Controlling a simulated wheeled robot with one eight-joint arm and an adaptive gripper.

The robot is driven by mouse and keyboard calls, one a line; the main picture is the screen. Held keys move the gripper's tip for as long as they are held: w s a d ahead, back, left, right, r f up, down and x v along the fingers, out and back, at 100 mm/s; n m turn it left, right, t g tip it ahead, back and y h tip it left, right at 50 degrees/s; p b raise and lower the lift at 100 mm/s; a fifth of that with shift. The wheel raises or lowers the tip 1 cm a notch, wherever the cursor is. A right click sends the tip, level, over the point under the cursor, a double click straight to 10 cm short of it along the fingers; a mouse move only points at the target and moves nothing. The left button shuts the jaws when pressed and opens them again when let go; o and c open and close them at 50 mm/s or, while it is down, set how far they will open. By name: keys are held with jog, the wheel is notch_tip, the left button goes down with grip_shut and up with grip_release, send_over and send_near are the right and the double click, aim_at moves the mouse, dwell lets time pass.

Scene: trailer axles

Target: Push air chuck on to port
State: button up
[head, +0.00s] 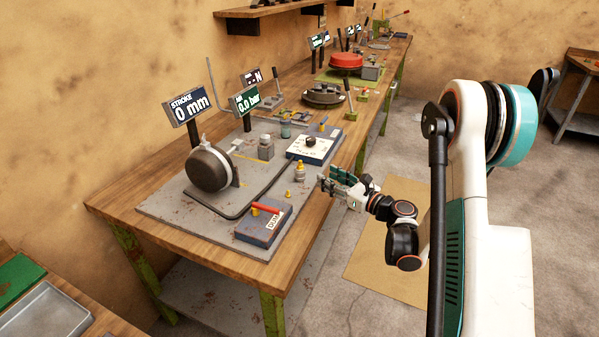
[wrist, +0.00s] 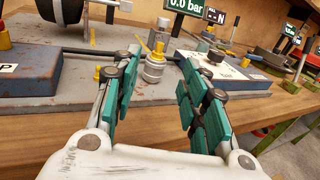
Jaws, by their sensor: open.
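A small silver cylinder with a yellow top (head: 299,172), which looks like the air chuck, stands upright near the mat's right edge. In the wrist view the silver cylinder (wrist: 153,68) shows between and beyond my fingertips. My gripper (head: 323,181) is open and empty, just right of the cylinder and apart from it. Its green-padded fingers (wrist: 158,58) spread to both sides in the wrist view. A small brass fitting (head: 288,193) sits left of the cylinder; I cannot tell whether it is the port. A dark round chamber (head: 208,168) stands on the mat's left.
A blue box with a red lever (head: 264,222) is at the front of the grey mat (head: 165,207). A white-topped blue panel (head: 312,147) stands behind the cylinder. A black hose (head: 281,176) crosses the mat. Gauge signs (head: 187,108) rise behind. Floor to the right is open.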

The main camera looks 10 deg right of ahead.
aim_at(302, 164)
jog(key=shift+w+f, duration=0.15)
jog(key=b+x, duration=0.1)
jog(key=x, duration=0.7)
jog(key=shift+b, duration=0.4)
jog(key=b+x, duration=0.1)
jog(key=x, duration=0.3)
jog(key=shift+f+b, duration=0.1)
jog(key=shift+b, duration=0.3)
jog(key=shift+w+a, duration=0.35)
jog(key=shift+w, duration=0.25)
jog(key=shift+c, duration=0.5)
grip_shut()
